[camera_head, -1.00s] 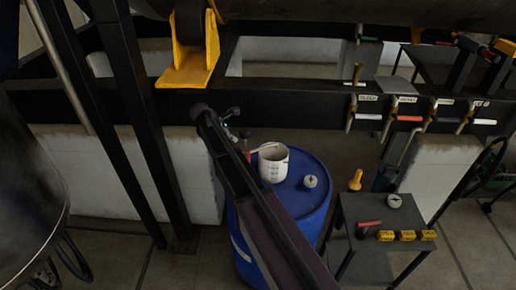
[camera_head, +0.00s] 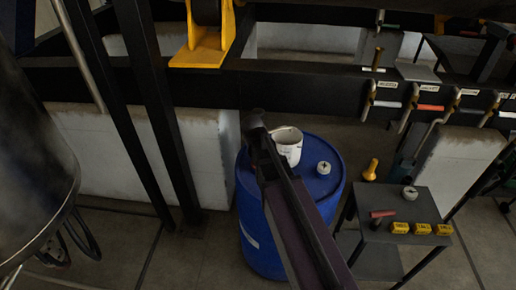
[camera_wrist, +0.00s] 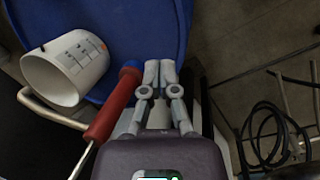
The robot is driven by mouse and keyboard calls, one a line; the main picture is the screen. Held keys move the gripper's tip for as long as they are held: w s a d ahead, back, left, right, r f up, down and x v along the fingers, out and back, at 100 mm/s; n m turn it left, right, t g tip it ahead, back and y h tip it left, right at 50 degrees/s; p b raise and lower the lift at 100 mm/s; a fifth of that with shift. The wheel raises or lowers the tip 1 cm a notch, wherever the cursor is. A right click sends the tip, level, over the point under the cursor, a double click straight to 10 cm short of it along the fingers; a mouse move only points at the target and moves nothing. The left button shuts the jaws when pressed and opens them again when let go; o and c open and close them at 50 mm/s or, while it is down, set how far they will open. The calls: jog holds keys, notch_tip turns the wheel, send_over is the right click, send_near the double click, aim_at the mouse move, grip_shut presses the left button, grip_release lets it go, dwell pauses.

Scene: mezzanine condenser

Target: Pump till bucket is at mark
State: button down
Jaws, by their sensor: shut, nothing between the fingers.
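A white bucket (camera_head: 287,146) with dark marks on its side stands on the blue drum (camera_head: 325,187). The bucket (camera_wrist: 66,68) also shows at the upper left of the wrist view, tilted by the camera angle. Its liquid level cannot be seen. A lever with a red grip (camera_wrist: 113,106), taken to be the pump handle, runs beside my gripper (camera_wrist: 159,66). My gripper is shut and empty, just right of the red grip; whether they touch is unclear. In the head view my arm hides the pump and the fingertips.
A small dark table (camera_head: 425,203) at right holds yellow boxes (camera_head: 422,229), a red-handled tool and a round gauge. A yellow flashlight-like object (camera_head: 370,169) stands behind it. Labelled hooks with handles (camera_head: 429,107) line the black beam above. A large dark vessel (camera_head: 35,170) is at left.

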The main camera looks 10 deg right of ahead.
jog(key=s+f+m+y+b, duration=0.2)
jog(key=s+f+m, duration=0.1)
jog(key=s+m, duration=0.4)
jog(key=s, duration=0.3)
jog(key=shift+s+a+f+y, duration=0.15)
jog(key=shift+s+a+y, duration=0.1)
jog(key=shift+y, duration=0.15)
jog(key=shift+d, duration=0.15)
